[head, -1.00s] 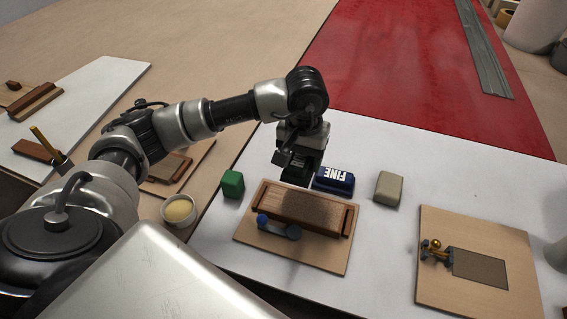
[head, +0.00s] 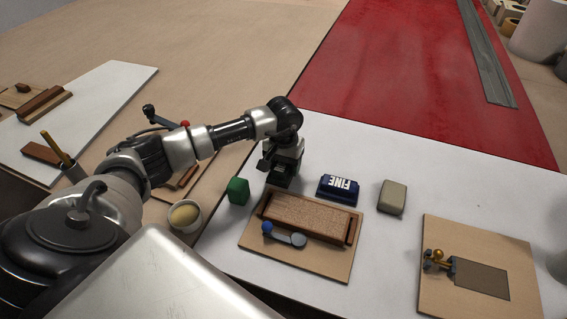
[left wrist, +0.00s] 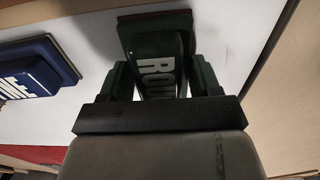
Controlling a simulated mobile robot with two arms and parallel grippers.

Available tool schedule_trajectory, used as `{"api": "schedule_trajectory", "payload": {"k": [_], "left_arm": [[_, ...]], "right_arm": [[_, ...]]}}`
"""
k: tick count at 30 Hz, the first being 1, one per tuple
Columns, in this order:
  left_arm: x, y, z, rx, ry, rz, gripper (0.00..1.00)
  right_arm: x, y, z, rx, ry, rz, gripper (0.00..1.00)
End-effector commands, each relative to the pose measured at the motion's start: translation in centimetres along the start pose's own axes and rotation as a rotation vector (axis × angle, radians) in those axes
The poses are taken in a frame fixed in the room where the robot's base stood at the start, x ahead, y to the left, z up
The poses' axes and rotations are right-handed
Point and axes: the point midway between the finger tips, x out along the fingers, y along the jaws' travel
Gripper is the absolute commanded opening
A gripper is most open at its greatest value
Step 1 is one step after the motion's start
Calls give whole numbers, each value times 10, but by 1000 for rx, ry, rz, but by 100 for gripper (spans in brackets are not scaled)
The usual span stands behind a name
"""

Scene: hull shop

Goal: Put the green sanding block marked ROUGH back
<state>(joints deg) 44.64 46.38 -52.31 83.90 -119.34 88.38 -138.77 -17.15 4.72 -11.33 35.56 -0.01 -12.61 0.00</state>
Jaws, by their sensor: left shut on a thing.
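My left gripper (head: 281,178) hangs over the white table top, just behind the wooden piece on its board, in the head view. In the left wrist view my left gripper (left wrist: 163,82) is shut on the dark green sanding block (left wrist: 155,45). White letters starting "ROU" show on the block; the rest is hidden. In the head view the block is mostly hidden in the dark jaws. I cannot tell whether it touches the table. The blue block marked FINE (head: 338,187) lies to the right of the gripper and shows in the left wrist view (left wrist: 35,70). My right gripper is out of view.
A plain green block (head: 238,190) stands left of the gripper, near a cup of yellowish stuff (head: 185,215). A beige block (head: 392,197) lies right of FINE. In front is a board (head: 335,262) with a wooden piece (head: 307,215) and blue-grey clamp. Another board (head: 430,290) is at right.

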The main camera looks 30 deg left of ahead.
Motion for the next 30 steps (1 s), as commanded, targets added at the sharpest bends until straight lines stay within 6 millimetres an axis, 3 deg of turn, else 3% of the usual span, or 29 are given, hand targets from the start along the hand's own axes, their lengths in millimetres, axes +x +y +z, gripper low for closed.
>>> {"api": "schedule_trajectory", "payload": {"k": [11,12,16,25,30], "left_arm": [[6,0,0,0,2,0,41],[4,0,0,0,2,0,68],[4,0,0,-1,1,0,88],[2,0,0,-1,1,0,89],[-14,0,-2,-1,6,-1,89]], "right_arm": [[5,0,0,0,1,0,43],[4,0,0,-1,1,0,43],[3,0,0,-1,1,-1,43],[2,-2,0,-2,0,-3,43],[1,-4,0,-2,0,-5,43]]}}
